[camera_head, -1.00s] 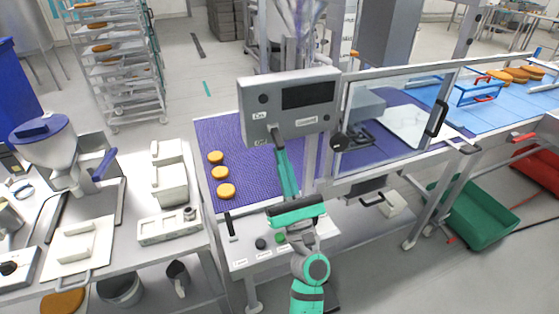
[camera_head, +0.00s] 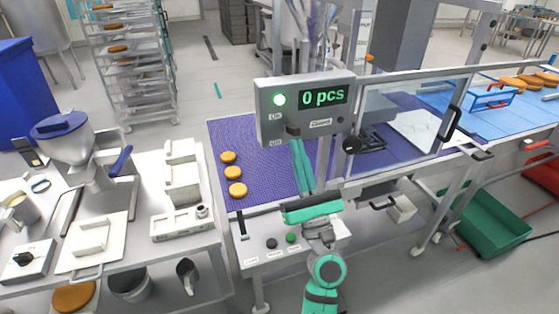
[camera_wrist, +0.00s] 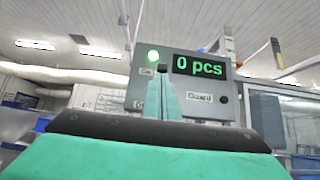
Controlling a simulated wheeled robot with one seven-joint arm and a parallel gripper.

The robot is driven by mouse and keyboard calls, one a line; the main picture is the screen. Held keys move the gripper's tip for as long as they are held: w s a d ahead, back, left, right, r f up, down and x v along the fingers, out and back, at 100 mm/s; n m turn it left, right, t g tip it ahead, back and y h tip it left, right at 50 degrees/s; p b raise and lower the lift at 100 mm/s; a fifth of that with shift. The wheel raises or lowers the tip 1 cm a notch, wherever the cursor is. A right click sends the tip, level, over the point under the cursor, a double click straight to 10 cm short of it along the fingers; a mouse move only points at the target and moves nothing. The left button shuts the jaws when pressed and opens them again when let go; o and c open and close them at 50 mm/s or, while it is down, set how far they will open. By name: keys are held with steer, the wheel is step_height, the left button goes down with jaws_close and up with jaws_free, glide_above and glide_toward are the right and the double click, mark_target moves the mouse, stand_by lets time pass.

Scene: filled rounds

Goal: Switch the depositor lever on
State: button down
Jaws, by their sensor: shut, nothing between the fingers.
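The depositor's grey control box (camera_head: 264,125) stands above the purple belt.
Several round cakes (camera_head: 235,173) lie on the purple belt (camera_head: 255,135) left of my arm. A clear guard panel (camera_head: 400,115) with a black handle stands right of the box. A button panel (camera_head: 272,262) is below the belt. A bench with trays and a scale stands left.

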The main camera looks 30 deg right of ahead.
steer(key=shift+a+f, duration=0.1)
steer(key=shift+f, duration=0.15)
steer(key=s+a+f, duration=0.1)
steer(key=s+f, duration=0.1)
steer(key=s, duration=0.9)
steer(key=shift+s, duration=0.15)
steer(key=shift+a, duration=0.1)
